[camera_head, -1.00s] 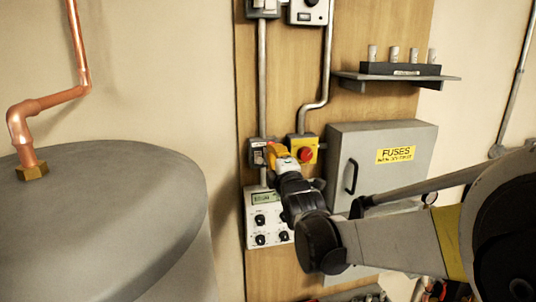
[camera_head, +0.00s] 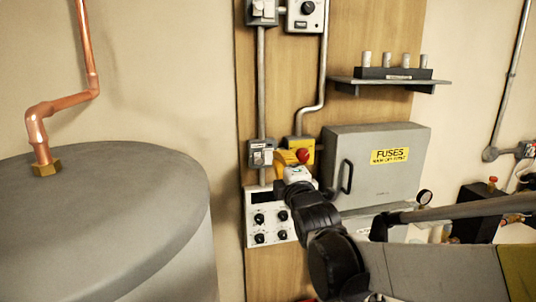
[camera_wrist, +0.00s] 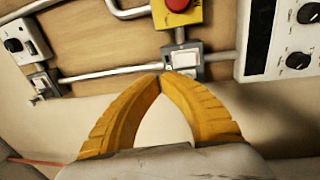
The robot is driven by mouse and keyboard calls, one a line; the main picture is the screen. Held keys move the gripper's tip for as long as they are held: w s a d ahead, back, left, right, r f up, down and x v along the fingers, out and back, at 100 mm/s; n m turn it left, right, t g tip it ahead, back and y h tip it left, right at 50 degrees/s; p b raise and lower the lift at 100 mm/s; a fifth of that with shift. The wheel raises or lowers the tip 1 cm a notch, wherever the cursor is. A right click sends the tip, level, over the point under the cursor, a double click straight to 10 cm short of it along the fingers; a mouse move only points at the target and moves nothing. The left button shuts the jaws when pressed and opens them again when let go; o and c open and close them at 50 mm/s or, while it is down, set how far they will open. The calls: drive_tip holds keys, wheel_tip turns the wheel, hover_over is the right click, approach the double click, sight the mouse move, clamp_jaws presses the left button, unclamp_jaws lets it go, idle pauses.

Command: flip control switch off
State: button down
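A grey box with a light switch (camera_head: 261,153) is on the wooden board, left of the yellow box and above the white control panel (camera_head: 271,235). It also shows in the wrist view (camera_wrist: 183,58), just beyond my fingertips. I cannot tell which way its lever is set. The panel's display is dark. My gripper (camera_head: 280,158) is close to the right side of the switch; any contact is unclear. In the wrist view its yellow fingers (camera_wrist: 160,77) meet at the tips with nothing between them.
The yellow box with a red knob (camera_head: 302,155) is beside my fingers. A grey fuse box (camera_head: 376,165) is to the right, below a shelf (camera_head: 390,85) with fuses. Another switch (camera_head: 262,10) is higher up. Metal conduits run between boxes. A large grey tank (camera_head: 110,200) stands left.

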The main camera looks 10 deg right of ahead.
drive_tip(key=s, duration=0.5)
drive_tip(key=s+f+m+g+b, duration=0.4)
drive_tip(key=s+f+m+b, duration=0.2)
drive_tip(key=f, duration=0.8)
drive_tip(key=s+f+m+g+b, duration=0.4)
drive_tip(key=s+f+m+b, duration=0.2)
drive_tip(key=f, duration=0.8)
drive_tip(key=s+f+m+g+b, duration=0.4)
drive_tip(key=s+f+m+b, duration=0.2)
drive_tip(key=s+f+b, duration=0.3)
drive_tip(key=s+f, duration=0.3)
drive_tip(key=f, duration=0.2)
drive_tip(key=shift+s+a, duration=0.25)
drive_tip(key=shift+s, duration=0.1)
drive_tip(key=shift+f, duration=0.1)
